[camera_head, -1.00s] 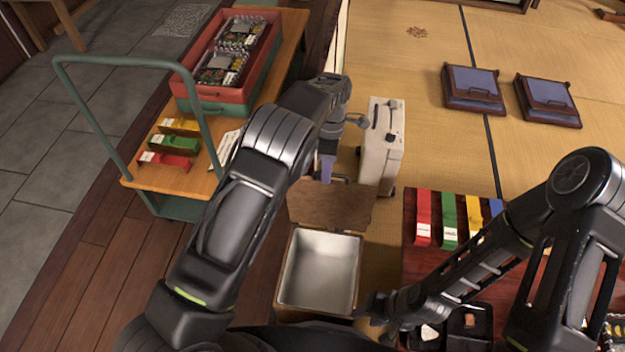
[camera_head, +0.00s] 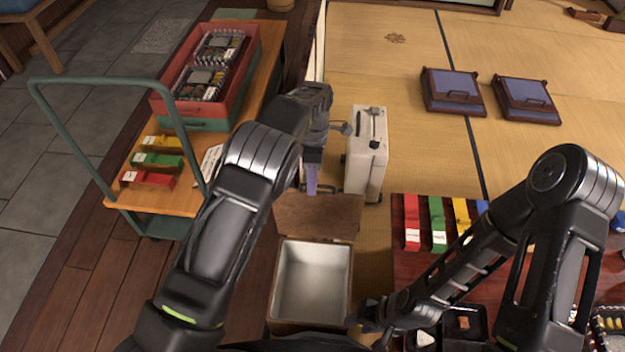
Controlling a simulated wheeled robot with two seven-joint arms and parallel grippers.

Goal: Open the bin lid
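The bin (camera_head: 312,282) is a wooden box with a pale lining, low in the middle of the view. Its wooden lid (camera_head: 318,216) stands swung back on the far side, and the inside looks empty. My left gripper (camera_head: 312,182) is just beyond the lid's far edge, pointing down; I cannot tell whether it touches the lid or how its fingers stand. My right gripper (camera_head: 368,314) is beside the bin's near right corner; its fingers are small and dark, so their opening is unclear.
A white suitcase (camera_head: 367,150) stands right behind the lid. A cart (camera_head: 190,200) with a red crate (camera_head: 163,104) is at left. A dark red table (camera_head: 408,262) with coloured boxes is at right.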

